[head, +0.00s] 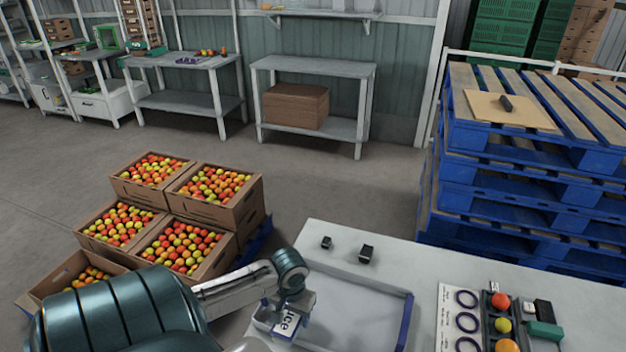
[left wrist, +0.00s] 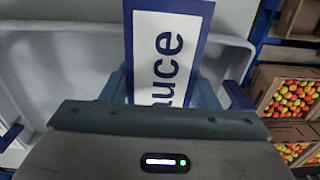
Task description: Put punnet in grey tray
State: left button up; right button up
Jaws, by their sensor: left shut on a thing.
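My left gripper (head: 292,300) reaches over the left part of the grey tray (head: 343,283) on the table. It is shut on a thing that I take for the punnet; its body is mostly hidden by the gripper. In the left wrist view the label (left wrist: 168,58) lies between the two fingers. I cannot tell whether it belongs to the punnet or the tray. The tray is shallow, with a blue right edge. My right gripper is not in view.
Two small black items (head: 366,254) lie behind the tray.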

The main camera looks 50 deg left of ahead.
pick_arm(q)
jog(key=w, duration=0.4)
jog(key=w+p, duration=0.1)
jog(key=w, duration=0.2)
jog(key=shift+a+f, duration=0.25)
jog(key=shift+f, duration=0.05)
notch_tip(320, 180, down, 3)
jog(key=shift+r+p, duration=0.2)
jog(key=shift+p, duration=0.3)
jog(key=shift+f, duration=0.45)
jog(key=shift+f, duration=0.1)
jog(key=o, duration=1)
jog(key=shift+o, duration=0.2)
